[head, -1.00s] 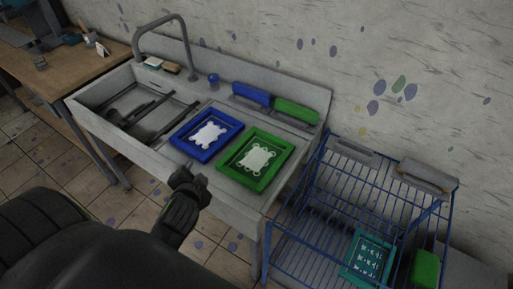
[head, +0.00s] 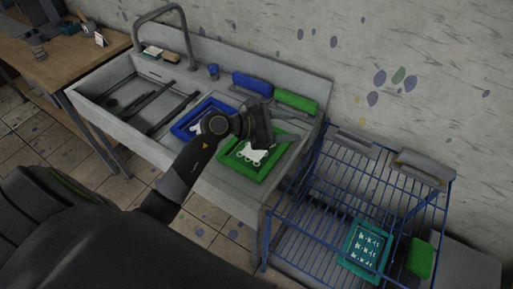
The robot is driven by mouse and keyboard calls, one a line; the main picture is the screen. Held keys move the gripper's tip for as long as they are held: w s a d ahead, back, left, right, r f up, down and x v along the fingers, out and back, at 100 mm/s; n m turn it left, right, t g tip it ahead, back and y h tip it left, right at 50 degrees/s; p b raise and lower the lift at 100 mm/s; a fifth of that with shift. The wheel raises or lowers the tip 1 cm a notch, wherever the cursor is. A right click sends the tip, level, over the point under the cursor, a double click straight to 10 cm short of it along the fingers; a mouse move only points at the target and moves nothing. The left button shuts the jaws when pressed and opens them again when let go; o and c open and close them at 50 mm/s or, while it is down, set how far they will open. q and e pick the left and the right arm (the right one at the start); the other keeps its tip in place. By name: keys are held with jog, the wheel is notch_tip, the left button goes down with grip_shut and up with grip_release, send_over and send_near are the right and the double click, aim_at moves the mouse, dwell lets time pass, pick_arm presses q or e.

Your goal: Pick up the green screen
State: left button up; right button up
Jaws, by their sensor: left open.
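The green screen (head: 239,170) is a green frame with a white patterned middle. It lies flat on the counter of the sink unit, right of the blue screen (head: 183,130). My left gripper (head: 262,127) is over the upper part of the green screen, hiding its far side and part of its middle. Its jaws are open, and I see nothing held in them. Whether it touches the screen I cannot tell. My right gripper is not in view.
A blue squeegee (head: 252,83) and a green squeegee (head: 296,101) lie along the counter's back edge. The sink basin (head: 125,90) is at the left. A blue wire rack (head: 335,215) at the right holds a teal patterned screen (head: 365,247) and a green block (head: 421,258).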

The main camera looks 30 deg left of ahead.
pick_arm(q)
jog(key=a+f+m+g+y, duration=0.4)
jog(key=a+f+g+y, duration=0.1)
jog(key=f, duration=0.2)
jog(key=m+g+y+b, duration=0.2)
jog(key=g+y+b, duration=0.35)
jog(key=b, duration=0.65)
send_over(239, 166)
jog(key=shift+t+y, duration=0.25)
jog(key=f, duration=1.3)
jog(key=shift+s+a+f, duration=0.1)
jog(key=shift+s+f, duration=0.1)
jog(key=shift+s, duration=0.05)
jog(key=shift+f+b, duration=0.2)
jog(key=shift+b, duration=0.15)
jog(key=f, duration=0.2)
jog(key=f+p, duration=0.1)
jog(key=shift+w+f, duration=0.3)
jog(key=shift+f, duration=0.5)
grip_shut()
